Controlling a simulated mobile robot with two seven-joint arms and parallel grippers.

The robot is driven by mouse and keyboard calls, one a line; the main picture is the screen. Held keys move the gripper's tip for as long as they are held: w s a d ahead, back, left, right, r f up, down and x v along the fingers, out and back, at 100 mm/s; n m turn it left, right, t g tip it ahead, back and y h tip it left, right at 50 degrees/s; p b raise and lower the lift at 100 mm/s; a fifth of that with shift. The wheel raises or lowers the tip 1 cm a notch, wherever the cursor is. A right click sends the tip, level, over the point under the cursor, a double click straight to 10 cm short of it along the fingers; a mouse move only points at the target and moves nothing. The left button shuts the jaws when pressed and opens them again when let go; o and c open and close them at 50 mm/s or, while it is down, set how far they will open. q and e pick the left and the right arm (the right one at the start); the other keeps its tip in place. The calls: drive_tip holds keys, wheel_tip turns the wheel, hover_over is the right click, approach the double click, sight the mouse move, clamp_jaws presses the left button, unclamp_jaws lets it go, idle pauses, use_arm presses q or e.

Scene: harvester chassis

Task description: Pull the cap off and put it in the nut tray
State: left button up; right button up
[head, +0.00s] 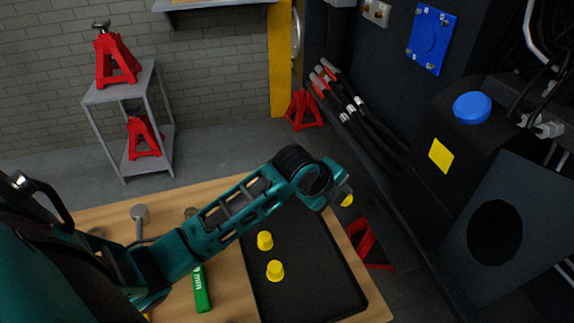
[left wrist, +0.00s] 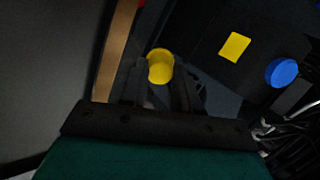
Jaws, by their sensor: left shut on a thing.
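My left gripper (head: 342,193) is shut on a yellow cap (head: 347,200), held over the far right end of the black tray (head: 318,280) or just past its edge; I cannot tell which. In the left wrist view the cap (left wrist: 160,66) shows between the fingertips of my left gripper (left wrist: 160,78). Two other yellow caps, a farther one (head: 265,240) and a nearer one (head: 275,271), stand apart in the tray on the wooden bench. My right gripper is not in view.
The dark chassis with a blue round cap (head: 472,107) and a yellow square (head: 440,155) stands at the right. Hoses with red-marked ends (head: 325,78) run along it. A green-handled tool (head: 202,290) lies left of the tray. The tray's right part is bare.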

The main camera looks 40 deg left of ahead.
use_arm(q)
drive_tip(key=a+g, duration=0.1)
drive_tip(key=a+m+g, duration=0.1)
drive_tip(key=a+m+g+p, duration=0.1)
drive_tip(key=g, duration=0.1)
drive_tip(key=shift+s+a+r+y, duration=0.3)
drive_tip(key=shift+s+a+r, duration=0.05)
drive_tip(key=shift+a, duration=0.05)
drive_tip(key=s+a+r+m+g+y, duration=0.1)
drive_tip(key=s+a+r+m+g, duration=0.1)
drive_tip(key=a, duration=0.4)
wheel_tip(320, 180, up, 2)
drive_tip(key=shift+s+a+r+m+g+y+p, duration=0.1)
drive_tip(key=shift+s+a+m+g+y+p, duration=0.25)
drive_tip(key=shift+s+g, duration=0.5)
drive_tip(key=shift+s+d, duration=0.1)
drive_tip(key=shift+f+b, duration=1.6)
drive_tip(key=shift+f, duration=2.85)
drive_tip(key=o, duration=0.9)
drive_tip(key=shift+c, duration=0.2)
wheel_tip(320, 180, up, 13)
drive_tip(key=p, duration=0.1)
drive_tip(key=shift+p, duration=0.3)
